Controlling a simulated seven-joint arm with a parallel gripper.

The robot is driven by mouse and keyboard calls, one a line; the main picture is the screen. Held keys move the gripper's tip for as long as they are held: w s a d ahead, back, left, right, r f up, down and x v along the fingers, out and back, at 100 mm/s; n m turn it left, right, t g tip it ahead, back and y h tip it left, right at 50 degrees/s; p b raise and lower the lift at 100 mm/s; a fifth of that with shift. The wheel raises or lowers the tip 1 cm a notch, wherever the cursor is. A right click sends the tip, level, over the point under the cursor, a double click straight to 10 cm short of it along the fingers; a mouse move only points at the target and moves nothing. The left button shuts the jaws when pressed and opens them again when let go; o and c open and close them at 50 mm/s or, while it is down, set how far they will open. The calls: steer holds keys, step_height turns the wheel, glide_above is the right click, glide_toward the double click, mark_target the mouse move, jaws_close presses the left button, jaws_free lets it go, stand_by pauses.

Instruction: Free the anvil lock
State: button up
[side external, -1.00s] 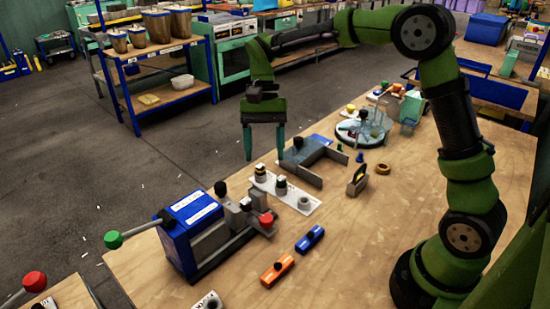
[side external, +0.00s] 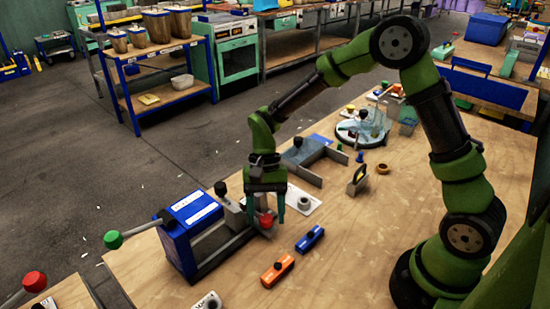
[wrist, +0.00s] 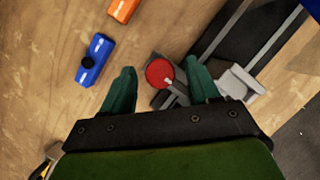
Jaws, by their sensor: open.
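The press (side external: 190,230) has a blue body with white labels, a green-balled lever (side external: 113,240) and a grey rail running towards my gripper. A red round knob (side external: 266,220) on a metal stem sits at the rail's near end, by a grey block. I take it to be the anvil lock. The knob also shows in the wrist view (wrist: 160,73). My gripper (side external: 266,213) points down, open and empty, with its green fingers on either side of the knob. In the wrist view the gripper (wrist: 160,69) has its right finger close to the knob's stem. I cannot tell whether they touch.
A blue block (side external: 310,239) and an orange block (side external: 277,271) lie right of the press. The table's right-hand middle is clear.

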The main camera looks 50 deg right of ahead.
steer(key=shift+c, duration=0.2)
steer(key=c, duration=1)
